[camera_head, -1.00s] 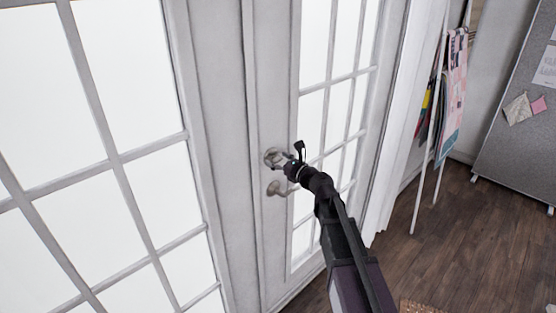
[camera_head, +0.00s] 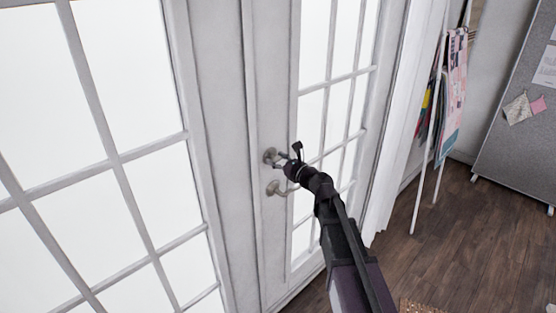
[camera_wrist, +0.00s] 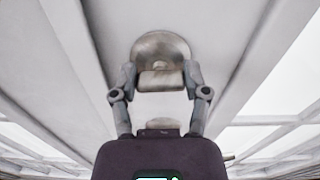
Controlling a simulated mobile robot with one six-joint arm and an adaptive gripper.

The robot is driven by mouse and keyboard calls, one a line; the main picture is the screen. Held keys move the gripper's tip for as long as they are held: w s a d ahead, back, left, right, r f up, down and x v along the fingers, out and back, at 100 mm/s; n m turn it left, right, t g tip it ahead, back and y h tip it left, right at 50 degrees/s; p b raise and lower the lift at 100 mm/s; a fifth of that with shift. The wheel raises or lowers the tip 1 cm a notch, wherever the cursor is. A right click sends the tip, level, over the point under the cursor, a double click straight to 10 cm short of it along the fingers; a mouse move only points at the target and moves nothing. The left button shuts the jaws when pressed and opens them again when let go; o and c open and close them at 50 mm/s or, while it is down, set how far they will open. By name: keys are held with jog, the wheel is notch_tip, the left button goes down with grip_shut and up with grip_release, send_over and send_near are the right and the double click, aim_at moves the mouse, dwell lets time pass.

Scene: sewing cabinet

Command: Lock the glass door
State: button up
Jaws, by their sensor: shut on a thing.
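The white-framed glass door (camera_head: 272,240) stands closed on the right of the door pair. Its round metal lock plate (camera_head: 269,156) sits above a lever handle (camera_head: 274,188). In the wrist view, the lock plate (camera_wrist: 160,50) carries a turn knob (camera_wrist: 160,80) that lies crosswise in the picture. My gripper (camera_head: 284,158) is at the lock, and in the wrist view the fingers (camera_wrist: 161,78) are at the two ends of the knob, shut on it. Part of the handle (camera_wrist: 160,123) shows below, mostly hidden by the gripper body.
Another glass door panel (camera_head: 160,190) fills the left. A white stand (camera_head: 428,150) with hanging fabric (camera_head: 453,95) and a grey pin board (camera_head: 510,145) stand at the right. The wooden floor (camera_head: 455,240) between them is open.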

jog(key=n, duration=0.4)
jog(key=shift+s+a+n, duration=0.1)
jog(key=shift+n, duration=0.3)
jog(key=n, duration=0.4)
jog(key=shift+f, duration=0.1)
jog(key=n, duration=0.4)
jog(key=shift+s+a+f+n, duration=0.1)
jog(key=shift+n, duration=2.2)
jog(key=o, duration=1.2)
jog(key=shift+c, duration=0.2)
jog(key=v, duration=1.2)
